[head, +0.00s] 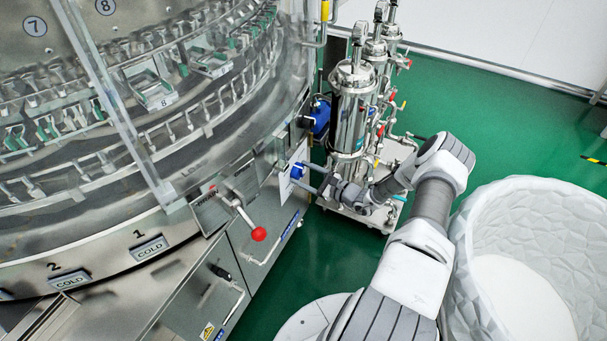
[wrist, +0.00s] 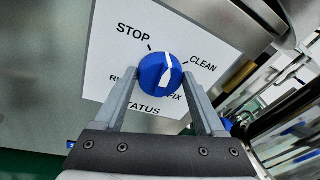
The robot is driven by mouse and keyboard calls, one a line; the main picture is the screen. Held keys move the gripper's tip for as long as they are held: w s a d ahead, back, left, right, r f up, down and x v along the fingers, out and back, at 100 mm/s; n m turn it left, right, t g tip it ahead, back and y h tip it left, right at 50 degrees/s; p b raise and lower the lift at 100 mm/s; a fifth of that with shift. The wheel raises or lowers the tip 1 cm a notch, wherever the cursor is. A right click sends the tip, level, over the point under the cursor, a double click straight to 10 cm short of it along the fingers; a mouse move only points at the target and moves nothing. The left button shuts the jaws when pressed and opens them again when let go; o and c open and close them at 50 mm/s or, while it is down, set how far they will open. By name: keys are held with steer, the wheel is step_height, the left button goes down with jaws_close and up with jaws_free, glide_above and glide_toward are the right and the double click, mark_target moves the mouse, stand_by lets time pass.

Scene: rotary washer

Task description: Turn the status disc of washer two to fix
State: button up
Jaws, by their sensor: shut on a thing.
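The status disc (wrist: 160,75) is a blue round knob with a white pointer line, on a white plate (wrist: 107,60) marked STOP, CLEAN, FIX and STATUS; a fourth label starting "RU" is partly hidden by my left finger. The pointer line stands nearly upright in the wrist picture; I cannot tell which end is the pointing end. My gripper (wrist: 161,76) is shut on the disc, one finger on each side. In the head view the disc (head: 297,171) shows small on the machine's side, with my gripper (head: 304,174) at it from the right.
The large steel rotary washer (head: 120,190) fills the left. A lever with a red ball (head: 258,234) sticks out left of the disc. Steel filter cylinders (head: 352,100) stand close behind my wrist. A white textured tub (head: 530,260) is at right. Green floor is open at upper right.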

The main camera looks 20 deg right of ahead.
steer(key=m, duration=0.3)
steer(key=shift+d+g, duration=0.15)
steer(key=shift+g, duration=0.25)
steer(key=m+b, duration=0.1)
steer(key=m, duration=0.2)
steer(key=shift+w+d+g+y, duration=0.1)
steer(key=shift+w+g+y, duration=0.05)
steer(key=shift+g+y, duration=0.2)
steer(key=shift+w+d+f+m+g+y+b, duration=0.2)
steer(key=shift+m+y, duration=0.6)
steer(key=shift+m, duration=2.35)
steer(key=shift+s+a+f+m+g+y+b, duration=0.1)
steer(key=shift+m+g+y+b, duration=0.45)
steer(key=shift+m, duration=2.65)
steer(key=shift+w+d+f+m+t+y+b, duration=0.15)
steer(key=shift+m+y, duration=0.85)
steer(key=shift+m, duration=2.15)
steer(key=o, duration=1.3)
steer(key=shift+o, duration=0.2)
steer(key=shift+r, duration=0.1)
